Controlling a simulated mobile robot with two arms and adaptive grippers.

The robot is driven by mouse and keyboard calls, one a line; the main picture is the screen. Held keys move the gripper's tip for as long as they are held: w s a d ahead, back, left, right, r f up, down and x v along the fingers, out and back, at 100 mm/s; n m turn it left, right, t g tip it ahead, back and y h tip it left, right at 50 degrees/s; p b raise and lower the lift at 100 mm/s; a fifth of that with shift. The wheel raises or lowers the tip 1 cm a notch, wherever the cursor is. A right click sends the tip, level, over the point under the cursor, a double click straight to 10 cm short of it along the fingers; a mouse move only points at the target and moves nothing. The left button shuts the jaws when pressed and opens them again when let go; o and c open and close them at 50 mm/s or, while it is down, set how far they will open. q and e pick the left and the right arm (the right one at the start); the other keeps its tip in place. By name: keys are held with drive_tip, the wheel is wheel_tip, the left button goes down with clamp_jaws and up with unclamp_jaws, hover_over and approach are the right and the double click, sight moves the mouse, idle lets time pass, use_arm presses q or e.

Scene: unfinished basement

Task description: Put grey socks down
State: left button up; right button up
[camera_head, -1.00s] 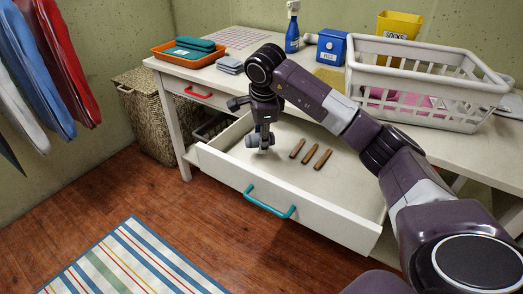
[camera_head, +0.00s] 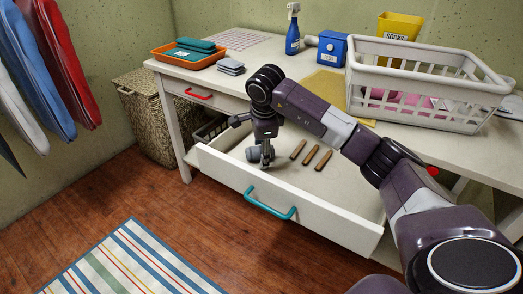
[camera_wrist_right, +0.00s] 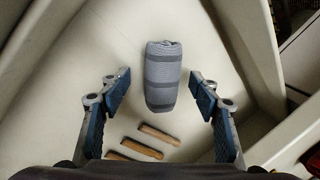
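A rolled pair of grey striped socks (camera_wrist_right: 163,76) lies on the floor of the open drawer (camera_head: 340,196). It shows partly in the head view (camera_head: 252,154), beside my right gripper's fingers. My right gripper (camera_head: 265,160) reaches down into the drawer. In the right wrist view my right gripper (camera_wrist_right: 160,95) is open, with one blue-padded finger on each side of the socks and a gap to both. My left gripper is not in view.
Several brown wooden sticks (camera_head: 310,155) lie in the drawer beside the socks. On the tabletop stand a white basket (camera_head: 427,113), a yellow socks bin (camera_head: 399,25), a blue box (camera_head: 332,48), a spray bottle (camera_head: 292,33), an orange tray (camera_head: 188,62) and grey folded cloths (camera_head: 231,66).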

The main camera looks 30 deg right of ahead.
drive_tip(key=shift+r, duration=0.2)
use_arm(q)
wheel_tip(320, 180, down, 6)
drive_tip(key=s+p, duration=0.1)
drive_tip(key=shift+p, duration=0.4)
use_arm(e)
drive_tip(key=v, duration=1.2)
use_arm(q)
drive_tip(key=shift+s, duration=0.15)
use_arm(e)
drive_tip(key=shift+f, duration=0.1)
